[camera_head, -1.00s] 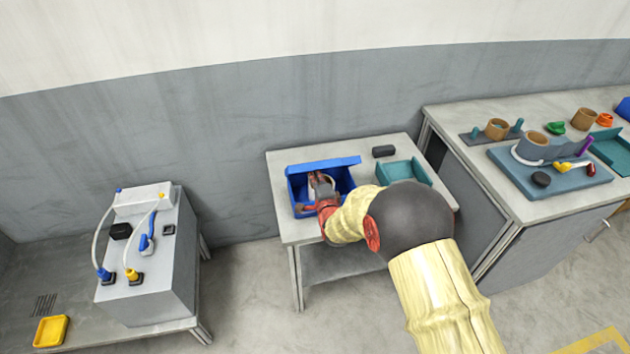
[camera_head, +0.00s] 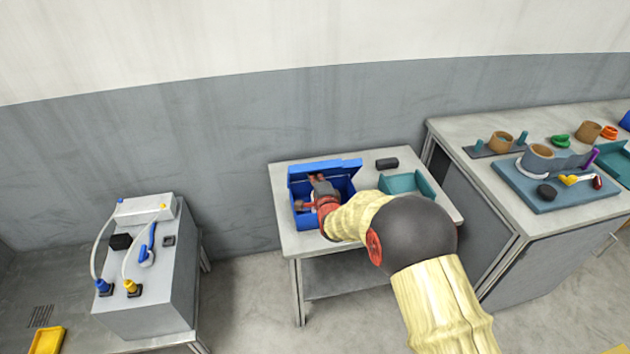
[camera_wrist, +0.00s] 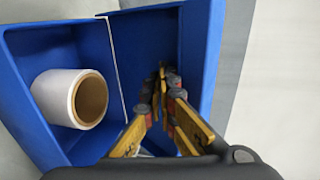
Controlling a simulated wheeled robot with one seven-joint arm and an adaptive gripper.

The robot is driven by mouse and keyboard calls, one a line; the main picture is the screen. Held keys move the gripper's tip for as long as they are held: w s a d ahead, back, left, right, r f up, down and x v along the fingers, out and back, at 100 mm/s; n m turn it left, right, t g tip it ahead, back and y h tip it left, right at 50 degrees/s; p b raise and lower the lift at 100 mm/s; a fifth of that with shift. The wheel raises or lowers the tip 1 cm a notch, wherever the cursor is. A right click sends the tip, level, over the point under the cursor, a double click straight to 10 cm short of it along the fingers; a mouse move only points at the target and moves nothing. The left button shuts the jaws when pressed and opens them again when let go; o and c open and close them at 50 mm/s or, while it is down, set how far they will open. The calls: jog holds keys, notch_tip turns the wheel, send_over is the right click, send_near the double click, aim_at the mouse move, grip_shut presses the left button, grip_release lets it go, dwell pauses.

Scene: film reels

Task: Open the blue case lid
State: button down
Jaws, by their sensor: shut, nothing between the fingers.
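The blue case (camera_head: 298,218) stands on the small table, with its lid (camera_head: 345,169) raised at the back, its inner face showing. In the wrist view the case (camera_wrist: 45,130) is at the left and the lid (camera_wrist: 150,40) stands beside it, joined along one edge. A white roll with a brown core (camera_wrist: 72,97) lies inside the case. My gripper (camera_head: 317,178) is over the case at the lid's inner side. In the wrist view my gripper (camera_wrist: 162,75) is shut and empty, its tips against or very near the lid; contact is unclear.
A teal tray (camera_head: 407,184) and a dark block (camera_head: 387,163) are right of the case on the table (camera_head: 282,182). The wall is close behind. A larger bench (camera_head: 500,205) with parts stands right, a grey machine (camera_head: 150,270) left. Clear floor lies between machine and table.

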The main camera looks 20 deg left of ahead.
jog(key=shift+w+a+r+b, duration=0.1)
jog(key=shift+w+a+b, duration=0.4)
jog(key=shift+w, duration=0.2)
jog(key=shift+w+a+b, duration=0.35)
jog(key=shift+w+b, duration=0.1)
jog(key=shift+w, duration=0.2)
jog(key=shift+w+a+r, duration=0.15)
jog(key=shift+w+a, duration=0.15)
jog(key=shift+w, duration=0.2)
jog(key=shift+b, duration=0.3)
